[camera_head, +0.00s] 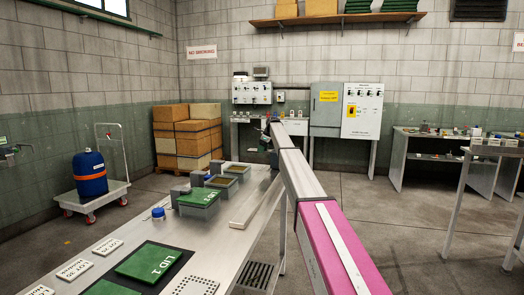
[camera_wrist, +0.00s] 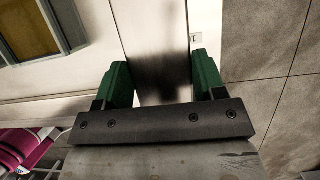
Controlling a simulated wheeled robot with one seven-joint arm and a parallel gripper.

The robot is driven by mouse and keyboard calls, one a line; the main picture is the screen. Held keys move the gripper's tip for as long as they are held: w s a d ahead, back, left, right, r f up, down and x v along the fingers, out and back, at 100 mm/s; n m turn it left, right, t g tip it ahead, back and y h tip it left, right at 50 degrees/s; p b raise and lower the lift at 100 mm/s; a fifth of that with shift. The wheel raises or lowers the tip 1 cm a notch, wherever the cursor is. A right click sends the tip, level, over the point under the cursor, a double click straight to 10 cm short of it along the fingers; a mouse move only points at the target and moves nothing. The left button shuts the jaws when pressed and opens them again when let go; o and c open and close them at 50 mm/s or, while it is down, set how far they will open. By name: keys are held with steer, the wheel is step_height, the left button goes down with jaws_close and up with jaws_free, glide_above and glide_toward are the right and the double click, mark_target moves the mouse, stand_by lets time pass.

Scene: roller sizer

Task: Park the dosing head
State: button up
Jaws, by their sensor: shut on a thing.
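My gripper (camera_head: 264,146) is at the far end of my outstretched arm, over the far right part of the long bench (camera_head: 222,228). It is small and partly hidden by my arm in the head view. In the wrist view, the two green fingers of my gripper (camera_wrist: 160,62) are closed on the sides of a smooth grey metal piece (camera_wrist: 155,35). That piece runs away between the fingers, with a dark blurred patch on it. I cannot tell whether it is the dosing head, nor whether it touches the bench.
On the bench are a green box (camera_head: 199,200), a shallow tray (camera_head: 221,182), a green LID 1 plate (camera_head: 146,262) and a perforated plate (camera_head: 196,286). A tray with a dark rim (camera_wrist: 68,25) lies left of my gripper. Open floor (camera_head: 430,235) is right of the bench.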

steer(key=shift+w+d+r, duration=0.1)
steer(key=shift+w+d, duration=0.05)
steer(key=shift+w, duration=0.15)
steer(key=o, duration=1.3)
steer(key=v, duration=1)
steer(key=shift+s+d+r, duration=0.15)
steer(key=shift+r, duration=0.15)
